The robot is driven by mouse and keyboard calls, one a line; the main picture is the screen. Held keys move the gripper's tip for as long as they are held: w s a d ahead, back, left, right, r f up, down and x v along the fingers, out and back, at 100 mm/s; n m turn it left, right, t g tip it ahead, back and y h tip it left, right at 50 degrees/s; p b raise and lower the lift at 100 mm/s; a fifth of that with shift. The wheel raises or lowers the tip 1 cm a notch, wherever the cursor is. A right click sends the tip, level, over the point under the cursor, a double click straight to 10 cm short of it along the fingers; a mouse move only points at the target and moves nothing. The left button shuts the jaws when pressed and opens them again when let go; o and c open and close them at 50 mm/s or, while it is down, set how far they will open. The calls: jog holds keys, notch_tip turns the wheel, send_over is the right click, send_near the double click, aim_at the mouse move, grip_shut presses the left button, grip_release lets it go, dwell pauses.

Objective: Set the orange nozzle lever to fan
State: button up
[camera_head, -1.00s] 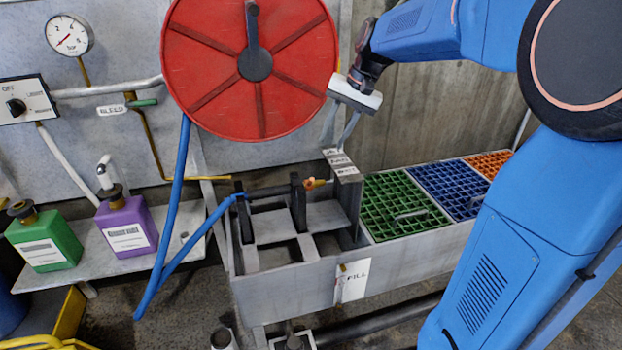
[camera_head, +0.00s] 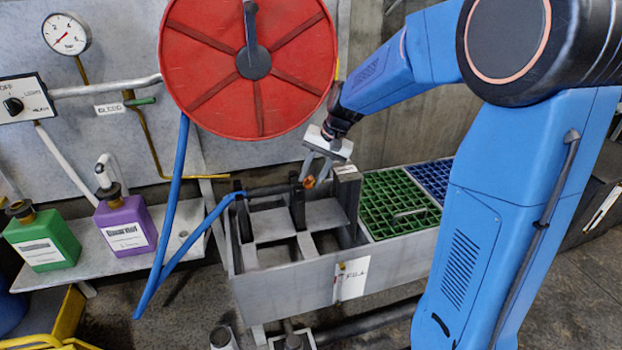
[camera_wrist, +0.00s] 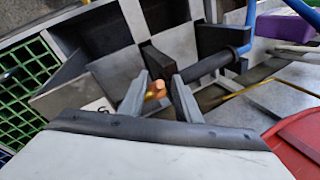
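The small orange nozzle lever (camera_head: 310,182) sits at the right end of a dark horizontal lance (camera_head: 268,190), which rests on black upright holders. The lever also shows in the wrist view (camera_wrist: 155,91) as an orange knob with a yellowish part below. My gripper (camera_head: 315,181) is at the lever, its fingers pointing down. In the wrist view my gripper (camera_wrist: 158,97) is open, with one finger on each side of the lever. I see gaps beside the lever, so it looks ungripped. The lever's setting is too small to read.
A grey plate (camera_head: 347,172) stands just right of the lever. Green (camera_head: 400,205) and blue (camera_head: 432,180) grates lie farther right. A red hose reel (camera_head: 215,60) hangs above left, near my gripper. A blue hose (camera_head: 172,225) runs to the lance's left end.

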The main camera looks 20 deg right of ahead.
jog(key=shift+a+f, duration=0.15)
jog(key=shift+f, duration=0.3)
grip_shut()
jog(key=shift+w, duration=0.15)
jog(key=shift+w+r+m+g, duration=0.15)
jog(key=shift+w+r+g, duration=0.2)
jog(key=shift+g, duration=0.45)
jog(key=shift+w+r+m+g, duration=0.2)
jog(key=shift+w+g, duration=0.25)
jog(key=shift+g, duration=0.35)
grip_release()
